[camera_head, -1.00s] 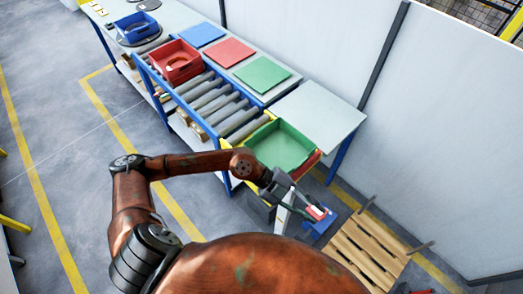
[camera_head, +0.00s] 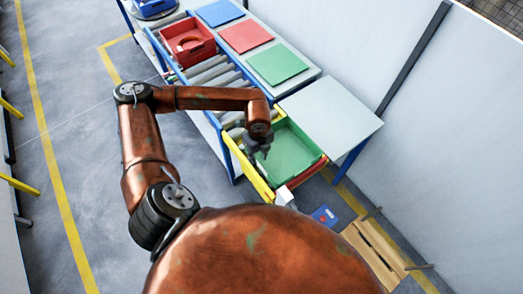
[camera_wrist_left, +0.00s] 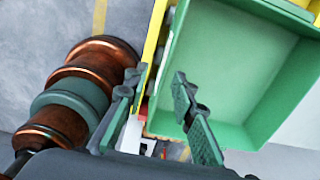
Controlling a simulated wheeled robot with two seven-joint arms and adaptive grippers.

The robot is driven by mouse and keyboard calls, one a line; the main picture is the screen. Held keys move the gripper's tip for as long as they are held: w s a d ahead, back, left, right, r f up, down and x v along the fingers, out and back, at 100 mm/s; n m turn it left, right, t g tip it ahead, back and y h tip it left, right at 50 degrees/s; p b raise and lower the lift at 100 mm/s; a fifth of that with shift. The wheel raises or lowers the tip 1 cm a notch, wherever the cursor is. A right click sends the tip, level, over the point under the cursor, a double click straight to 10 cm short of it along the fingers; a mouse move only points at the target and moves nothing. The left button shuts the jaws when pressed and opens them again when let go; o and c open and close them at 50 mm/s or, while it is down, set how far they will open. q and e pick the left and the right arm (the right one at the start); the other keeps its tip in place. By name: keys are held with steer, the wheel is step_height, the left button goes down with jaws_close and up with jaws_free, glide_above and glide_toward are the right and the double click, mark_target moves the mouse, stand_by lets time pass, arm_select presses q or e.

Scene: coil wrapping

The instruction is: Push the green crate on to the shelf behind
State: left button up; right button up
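The green crate (camera_head: 290,150) is an open, empty box at the near end of the roller conveyor in the head view. It fills the right of the left wrist view (camera_wrist_left: 235,70). My left gripper (camera_head: 260,150) is at the crate's left side in the head view. In the left wrist view its fingers (camera_wrist_left: 160,80) are apart, one outside the crate's left wall and one over its inside; whether they touch it I cannot tell. Behind the crate is a pale grey shelf (camera_head: 335,110) with a bare top. My right gripper is not in view.
A red crate (camera_head: 187,42) sits farther up the rollers (camera_head: 215,75). Blue, red and green flat squares (camera_head: 278,66) lie on the surface behind the conveyor. A yellow rail (camera_head: 243,165) runs beside the green crate. A wooden pallet (camera_head: 372,255) lies on the floor near a white wall (camera_head: 360,30).

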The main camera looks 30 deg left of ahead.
mark_target(260, 162)
arm_select(q)
steer(key=f, duration=0.2)
steer(key=w+f, duration=0.1)
steer(key=f, duration=0.1)
steer(key=shift+w+d+f, duration=0.1)
steer(key=shift+d, duration=0.1)
steer(key=shift+s+f, duration=0.25)
steer(key=shift+f, duration=0.3)
steer(key=shift+w+f, duration=0.1)
steer(key=shift+w, duration=0.05)
jaws_close()
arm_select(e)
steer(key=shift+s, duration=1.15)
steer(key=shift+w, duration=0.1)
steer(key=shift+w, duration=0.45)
